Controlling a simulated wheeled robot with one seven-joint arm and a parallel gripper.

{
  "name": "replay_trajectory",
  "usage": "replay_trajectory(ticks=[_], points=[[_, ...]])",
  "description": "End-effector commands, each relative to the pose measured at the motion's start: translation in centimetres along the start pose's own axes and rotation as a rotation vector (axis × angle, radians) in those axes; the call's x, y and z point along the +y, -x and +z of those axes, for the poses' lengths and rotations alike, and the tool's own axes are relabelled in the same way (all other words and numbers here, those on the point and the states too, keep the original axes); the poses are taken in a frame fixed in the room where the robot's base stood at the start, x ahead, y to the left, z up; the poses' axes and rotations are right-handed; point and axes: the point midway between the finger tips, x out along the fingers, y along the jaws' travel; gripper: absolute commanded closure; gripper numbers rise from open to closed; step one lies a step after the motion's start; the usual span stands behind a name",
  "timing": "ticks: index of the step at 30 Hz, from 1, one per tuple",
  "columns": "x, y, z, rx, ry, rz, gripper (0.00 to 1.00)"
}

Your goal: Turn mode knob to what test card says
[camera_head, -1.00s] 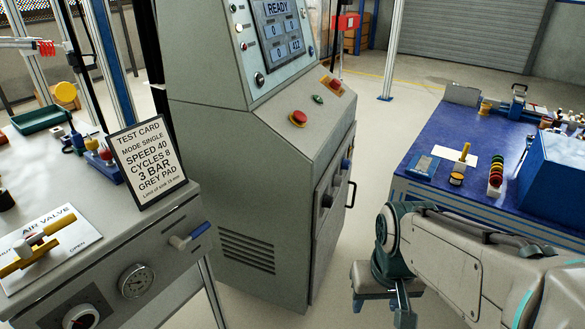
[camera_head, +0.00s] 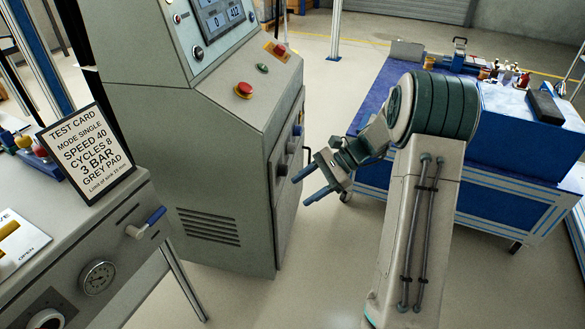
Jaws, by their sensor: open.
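The test card (camera_head: 86,150) stands propped on the left bench and reads MODE SINGLE, SPEED 40, CYCLES 8, 3 BAR, GREY PAD. The grey machine cabinet (camera_head: 185,130) stands in the middle. Its narrow right side carries dark controls (camera_head: 282,167), seen edge-on; I cannot read labels or tell which is the mode knob. A small round dark control (camera_head: 198,53) sits beside the screen, also unlabelled at this size. My gripper (camera_head: 304,190) is open and empty, its two blue-grey fingers pointing left toward the cabinet's right side, apart from the controls.
The left bench has a blue-handled valve (camera_head: 150,220) and a pressure gauge (camera_head: 97,277). A red button (camera_head: 243,90) sits on the cabinet's sloping top. A blue workbench (camera_head: 375,105) stands behind my arm. Bare floor (camera_head: 310,265) lies between cabinet and arm.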

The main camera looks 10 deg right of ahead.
Motion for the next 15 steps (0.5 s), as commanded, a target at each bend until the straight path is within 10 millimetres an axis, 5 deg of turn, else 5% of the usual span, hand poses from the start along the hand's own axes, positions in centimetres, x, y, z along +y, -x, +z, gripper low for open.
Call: replay_trajectory(ticks=[6, 15], points=[[-3.6, 2.9, -6.5, -0.254, -0.237, -0.218, 0.43], [-5.1, 6.5, -12.8, -0.502, -0.403, -0.420, 0.43]])
